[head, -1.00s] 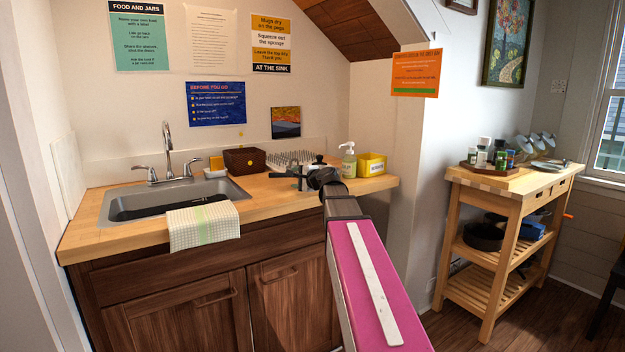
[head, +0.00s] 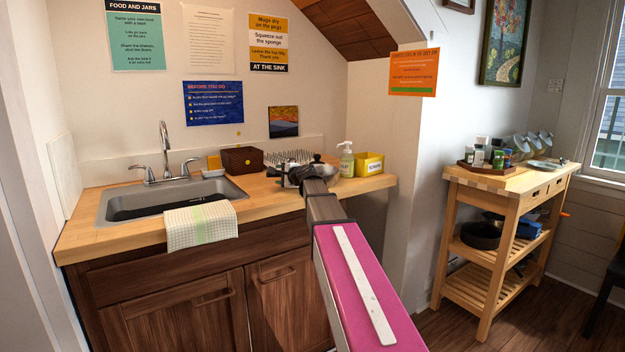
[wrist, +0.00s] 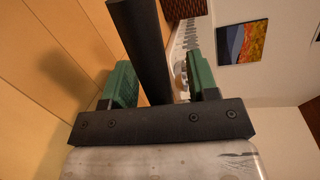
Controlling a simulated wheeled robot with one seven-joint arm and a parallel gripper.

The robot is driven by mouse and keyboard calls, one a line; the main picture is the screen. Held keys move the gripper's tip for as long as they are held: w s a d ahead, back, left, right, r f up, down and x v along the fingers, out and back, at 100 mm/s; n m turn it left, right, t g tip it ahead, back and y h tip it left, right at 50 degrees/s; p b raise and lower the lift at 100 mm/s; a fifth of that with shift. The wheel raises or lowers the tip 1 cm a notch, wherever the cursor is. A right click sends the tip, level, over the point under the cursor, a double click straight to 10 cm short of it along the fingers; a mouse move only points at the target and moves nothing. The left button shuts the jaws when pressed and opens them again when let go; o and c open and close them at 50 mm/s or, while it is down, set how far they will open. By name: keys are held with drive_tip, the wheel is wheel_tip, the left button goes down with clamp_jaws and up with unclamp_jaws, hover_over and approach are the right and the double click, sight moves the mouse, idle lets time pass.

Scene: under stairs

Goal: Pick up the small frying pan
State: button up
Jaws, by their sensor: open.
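A long dark bar (wrist: 145,45), which looks like the small frying pan's handle, runs between my gripper's fingers in the wrist view. In the head view a short dark piece (head: 273,172) sticks out to the left of my gripper, over the counter. My gripper (wrist: 160,85) is open, one green finger on each side of the dark bar. I cannot tell whether either finger touches it.
The wooden counter (head: 270,199) holds a sink (head: 165,198) with a towel (head: 201,226), a brown basket (head: 243,160), a peg rack (head: 290,157), a soap bottle (head: 346,160) and a yellow box (head: 369,164). A wooden cart (head: 500,183) stands right, with a dark pan (head: 480,237) on its shelf.

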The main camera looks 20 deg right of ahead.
clamp_jaws()
drive_tip(key=shift+r, duration=0.2)
drive_tip(key=shift+r, duration=1.35)
drive_tip(key=s+a+r, duration=0.7)
drive_tip(key=a+r, duration=0.1)
drive_tip(key=a, duration=0.1)
drive_tip(key=shift+a, duration=0.15)
